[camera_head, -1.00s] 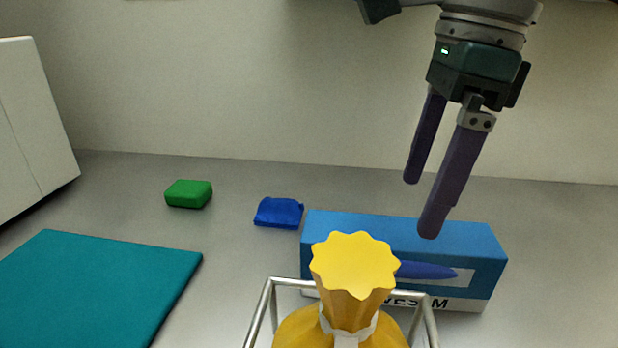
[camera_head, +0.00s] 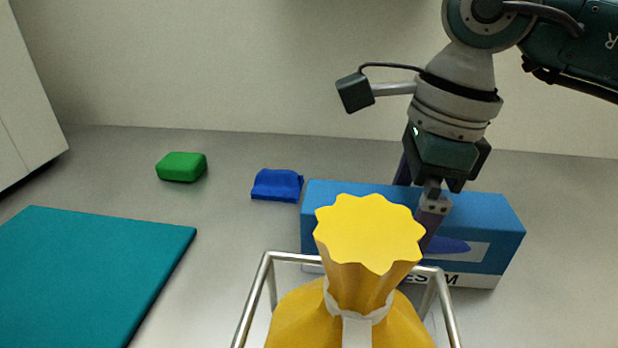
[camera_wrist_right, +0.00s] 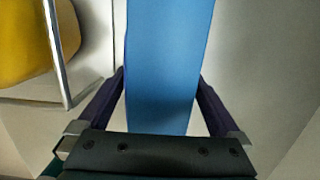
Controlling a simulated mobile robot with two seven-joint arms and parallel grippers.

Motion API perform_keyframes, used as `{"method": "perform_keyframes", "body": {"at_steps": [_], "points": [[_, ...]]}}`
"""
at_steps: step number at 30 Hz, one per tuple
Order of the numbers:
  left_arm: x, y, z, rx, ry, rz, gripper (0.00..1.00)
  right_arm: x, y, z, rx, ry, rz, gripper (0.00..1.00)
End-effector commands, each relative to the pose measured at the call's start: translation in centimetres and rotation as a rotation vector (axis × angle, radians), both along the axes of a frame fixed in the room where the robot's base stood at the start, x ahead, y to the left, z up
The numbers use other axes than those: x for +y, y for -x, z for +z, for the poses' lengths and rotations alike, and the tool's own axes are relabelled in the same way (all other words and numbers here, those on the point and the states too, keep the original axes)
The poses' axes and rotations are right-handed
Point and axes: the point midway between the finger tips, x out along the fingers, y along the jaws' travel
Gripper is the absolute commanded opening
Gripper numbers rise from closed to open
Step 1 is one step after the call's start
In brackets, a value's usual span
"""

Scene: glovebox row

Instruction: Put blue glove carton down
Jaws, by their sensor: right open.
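The blue glove carton (camera_head: 485,213) rests on the grey worktop behind the yellow bag, its long printed side facing me. The bag's tied neck hides part of its front. My right gripper (camera_head: 415,215) has come down over the carton, one finger in front of it and one behind. In the right wrist view the carton (camera_wrist_right: 168,65) runs between the two open fingers of my right gripper (camera_wrist_right: 162,95), with a narrow gap on each side. My left gripper is in neither view.
A yellow bag (camera_head: 350,315) tied with a white band stands in a metal frame (camera_head: 262,285) close in front of the carton. A blue folded item (camera_head: 277,186) and a green block (camera_head: 182,167) lie to the left. A teal mat (camera_head: 85,270) lies at the left.

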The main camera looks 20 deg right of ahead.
Motion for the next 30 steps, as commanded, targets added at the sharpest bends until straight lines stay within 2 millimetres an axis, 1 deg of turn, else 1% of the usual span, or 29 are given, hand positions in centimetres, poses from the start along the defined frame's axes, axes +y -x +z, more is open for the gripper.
{"method": "perform_keyframes", "body": {"at_steps": [3, 27, 30], "points": [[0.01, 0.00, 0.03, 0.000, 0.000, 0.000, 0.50, -0.01, 0.00, 0.04, 0.000, 0.000, 0.000, 1.00], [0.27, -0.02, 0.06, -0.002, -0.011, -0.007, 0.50, -0.01, 0.01, 0.09, 0.000, 0.000, -0.001, 0.10], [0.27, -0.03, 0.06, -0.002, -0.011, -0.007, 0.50, -0.01, 0.01, 0.09, 0.000, 0.000, -0.001, 0.00]]}}
